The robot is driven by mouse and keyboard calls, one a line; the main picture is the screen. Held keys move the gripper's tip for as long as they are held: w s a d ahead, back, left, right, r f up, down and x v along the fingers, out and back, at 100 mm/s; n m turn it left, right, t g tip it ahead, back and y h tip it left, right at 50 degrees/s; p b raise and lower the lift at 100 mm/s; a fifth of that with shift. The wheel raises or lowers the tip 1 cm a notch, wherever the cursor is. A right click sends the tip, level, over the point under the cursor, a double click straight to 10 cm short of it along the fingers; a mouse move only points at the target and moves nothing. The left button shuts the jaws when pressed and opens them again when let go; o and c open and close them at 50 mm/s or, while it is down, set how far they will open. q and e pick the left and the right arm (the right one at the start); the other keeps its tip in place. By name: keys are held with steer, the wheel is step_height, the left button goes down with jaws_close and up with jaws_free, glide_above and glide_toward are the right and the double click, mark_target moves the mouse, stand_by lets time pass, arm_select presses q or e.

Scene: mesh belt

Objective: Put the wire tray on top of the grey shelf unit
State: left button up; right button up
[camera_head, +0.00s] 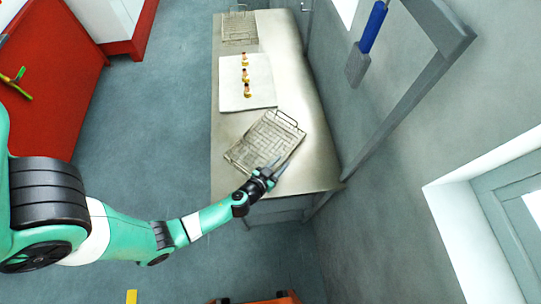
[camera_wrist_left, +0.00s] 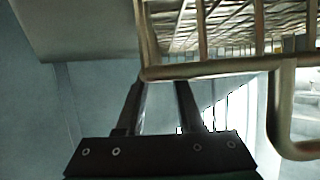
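A wire tray (camera_head: 262,140) lies at a slant on the near end of the metal table, a loop handle at its far right corner. My left gripper (camera_head: 278,166) is at its near right side, fingers spread. In the left wrist view the tray's metal rim (camera_wrist_left: 220,68) crosses just beyond the fingertips (camera_wrist_left: 160,88), a corner close to the left finger; I cannot tell if they touch. Nothing is visibly clamped. A second wire tray (camera_head: 239,28) lies at the table's far end. I cannot pick out a grey shelf unit with certainty. My right gripper is out of view.
The table (camera_head: 300,85) runs along the grey wall. A white board (camera_head: 262,92) with 3 small bottles (camera_head: 245,75) lies mid-table. A grey post frame (camera_head: 405,95) and a hanging blue-handled tool (camera_head: 372,30) are at right.

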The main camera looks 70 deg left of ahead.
arm_select(q)
steer(key=v, duration=0.9)
steer(key=shift+s+d+r, duration=0.1)
steer(key=shift+s, duration=0.05)
steer(key=w+d+r+n+t, duration=0.1)
steer(key=w+r+t, duration=0.1)
steer(key=w+r, duration=0.8)
steer(key=w+d+r+t, duration=0.2)
steer(key=w+r, duration=0.5)
steer(key=r, duration=0.6)
step_height(320, 180, up, 19)
steer(key=w+d+t+h, duration=0.1)
steer(key=w+d+t, duration=0.15)
steer(key=t, duration=0.25)
steer(key=s+d+r+m+t+h, duration=0.1)
steer(key=s+r+m+t+h, duration=0.1)
steer(key=r, duration=0.6)
steer(key=s+d+r+m+t+h, duration=0.2)
steer(key=s+r, duration=0.3)
steer(key=r, duration=0.4)
steer(key=s+d+r+m+t+h, duration=0.2)
steer(key=s+r+m+h, duration=0.1)
steer(key=r, duration=0.5)
steer(key=shift+s+r, duration=0.15)
steer(key=shift+r, duration=0.15)
